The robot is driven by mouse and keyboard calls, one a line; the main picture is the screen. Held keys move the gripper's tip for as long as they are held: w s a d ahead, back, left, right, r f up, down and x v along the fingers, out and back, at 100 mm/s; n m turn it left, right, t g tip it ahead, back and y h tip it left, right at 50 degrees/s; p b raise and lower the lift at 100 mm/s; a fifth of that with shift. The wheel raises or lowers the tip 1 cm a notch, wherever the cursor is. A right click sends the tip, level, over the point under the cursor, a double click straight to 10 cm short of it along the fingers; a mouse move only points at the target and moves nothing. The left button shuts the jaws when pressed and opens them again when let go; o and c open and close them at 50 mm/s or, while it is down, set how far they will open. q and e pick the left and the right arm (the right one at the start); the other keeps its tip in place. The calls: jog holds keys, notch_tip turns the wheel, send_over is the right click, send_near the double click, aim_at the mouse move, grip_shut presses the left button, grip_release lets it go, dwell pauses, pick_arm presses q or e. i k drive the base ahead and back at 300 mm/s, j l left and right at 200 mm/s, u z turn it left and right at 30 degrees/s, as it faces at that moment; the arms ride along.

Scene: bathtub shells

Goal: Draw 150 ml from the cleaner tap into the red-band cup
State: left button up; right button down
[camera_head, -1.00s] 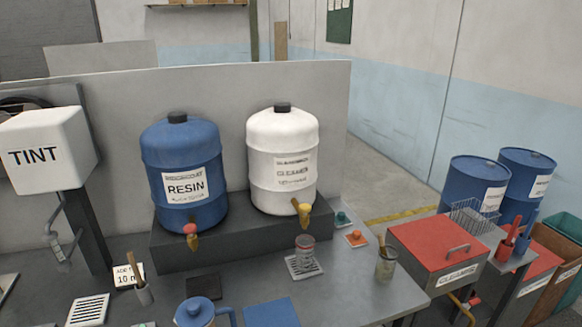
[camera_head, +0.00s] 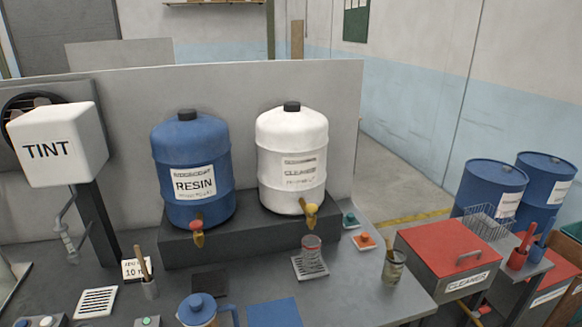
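The clear red-band cup (camera_head: 311,246) stands upright on a slotted drip grate (camera_head: 310,266), below the cleaner tap. I cannot tell whether there is liquid in the cup. Neither of my grippers is in view.
The blue resin container (camera_head: 193,170) with a red-knobbed tap stands left of the cleaner. A jar with a stick (camera_head: 393,267) stands right of the grate. A blue jug (camera_head: 200,310) and blue mat (camera_head: 274,313) are at the front. A red-lidded cleaner box (camera_head: 450,247) is at right.

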aim_at(311, 209)
jog(key=i+l, duration=0.2)
jog(key=l, duration=0.2)
jog(key=i+l, duration=0.25)
jog(key=l, duration=0.15)
jog(key=i+l, duration=0.2)
jog(key=l, duration=0.2)
jog(key=u, duration=1.55)
